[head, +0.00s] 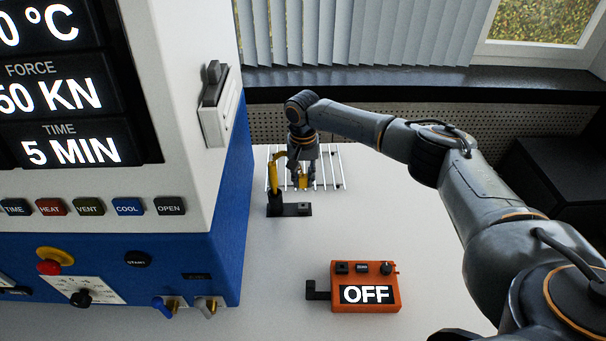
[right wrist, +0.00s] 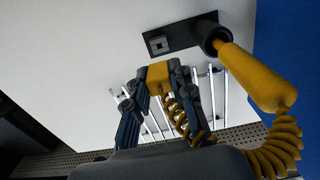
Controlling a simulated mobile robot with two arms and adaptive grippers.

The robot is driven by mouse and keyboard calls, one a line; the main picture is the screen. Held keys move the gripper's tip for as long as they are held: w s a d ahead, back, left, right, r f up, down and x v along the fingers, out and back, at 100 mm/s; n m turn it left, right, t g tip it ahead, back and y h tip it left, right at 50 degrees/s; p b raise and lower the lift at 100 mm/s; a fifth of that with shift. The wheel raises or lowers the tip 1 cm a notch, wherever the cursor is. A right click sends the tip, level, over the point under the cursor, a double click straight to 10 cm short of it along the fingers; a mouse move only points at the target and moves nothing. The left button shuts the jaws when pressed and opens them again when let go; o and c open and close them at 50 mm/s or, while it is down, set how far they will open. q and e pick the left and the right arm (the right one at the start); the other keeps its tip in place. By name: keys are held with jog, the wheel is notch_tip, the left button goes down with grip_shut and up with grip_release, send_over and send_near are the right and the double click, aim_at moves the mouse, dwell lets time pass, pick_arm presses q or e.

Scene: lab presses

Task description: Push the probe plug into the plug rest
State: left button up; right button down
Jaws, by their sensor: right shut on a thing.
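My right gripper (head: 302,181) is shut on the yellow probe plug (right wrist: 159,77), which sits between the fingertips in the right wrist view. The plug also shows as a small yellow patch in the head view (head: 303,181). The plug rest is the black base with a square socket (right wrist: 158,43); in the head view it lies just in front of the gripper (head: 304,209). The plug appears apart from the socket and on its far side. The yellow probe (right wrist: 255,78) stands in a cup at the other end of the base. My left gripper is not in view.
A coiled yellow cable (right wrist: 281,148) hangs beside the gripper. A wire rack (head: 332,165) lies behind it. The blue and white press (head: 205,262) stands at the left. An orange box reading OFF (head: 366,275) sits nearer on the white table, which is otherwise clear there.

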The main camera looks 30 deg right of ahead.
aim_at(303, 186)
jog(key=shift+f+b, duration=0.9)
jog(key=shift+f, duration=1.85)
jog(key=shift+s+p, duration=0.1)
jog(key=shift+p, duration=0.35)
jog(key=shift+p, duration=0.45)
jog(key=shift+p, duration=0.3)
jog(key=shift+f+b, duration=0.75)
jog(key=shift+f, duration=0.5)
jog(key=c, duration=1.1)
grip_release()
jog(key=shift+o, duration=0.2)
